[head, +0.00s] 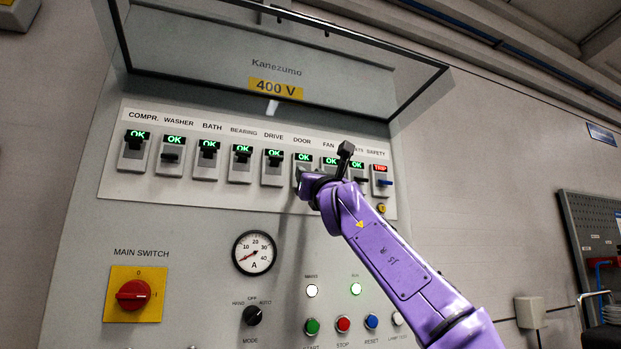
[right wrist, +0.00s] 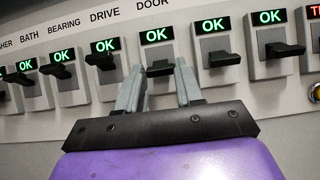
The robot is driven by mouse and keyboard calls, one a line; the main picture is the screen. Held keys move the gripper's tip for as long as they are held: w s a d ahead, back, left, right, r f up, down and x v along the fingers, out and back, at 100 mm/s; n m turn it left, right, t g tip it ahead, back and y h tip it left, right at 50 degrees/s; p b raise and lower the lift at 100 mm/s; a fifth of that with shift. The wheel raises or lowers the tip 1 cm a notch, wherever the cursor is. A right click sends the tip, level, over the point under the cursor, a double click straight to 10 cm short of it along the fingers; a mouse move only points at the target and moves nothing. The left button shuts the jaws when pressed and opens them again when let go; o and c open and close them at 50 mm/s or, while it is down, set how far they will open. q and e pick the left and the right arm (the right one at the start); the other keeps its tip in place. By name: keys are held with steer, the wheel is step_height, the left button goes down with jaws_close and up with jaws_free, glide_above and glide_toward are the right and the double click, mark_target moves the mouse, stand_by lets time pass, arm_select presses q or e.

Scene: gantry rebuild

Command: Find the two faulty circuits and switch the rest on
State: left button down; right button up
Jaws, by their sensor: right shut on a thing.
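A row of breakers with dark levers sits on the grey panel (head: 85,240). Green OK displays show on compressor (head: 134,152), washer (head: 171,157), bath (head: 206,160), bearing (head: 240,164), drive (head: 273,169), door, fan and the one right of it. The safety breaker (head: 382,180) shows red TRIP and has a blue lever. The washer lever sits lower than the compressor lever. My right gripper (head: 308,190) is at the door breaker; in the right wrist view (right wrist: 158,82) its fingers are closed around the door lever (right wrist: 160,68). The fan breaker (right wrist: 216,52) is right of it. My left gripper is out of view.
A raised clear cover (head: 345,62) hangs above the breakers. Below are an ammeter (head: 254,253), a red main switch (head: 134,294), a mode knob (head: 252,315) and several push buttons. A pegboard (head: 590,240) is at the right.

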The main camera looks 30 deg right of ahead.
steer(key=o, duration=1)
steer(key=shift+o, duration=0.2)
steer(key=b+v, duration=1)
steer(key=shift+s, duration=0.2)
steer(key=shift+a+f, duration=0.1)
steer(key=shift+f, duration=0.05)
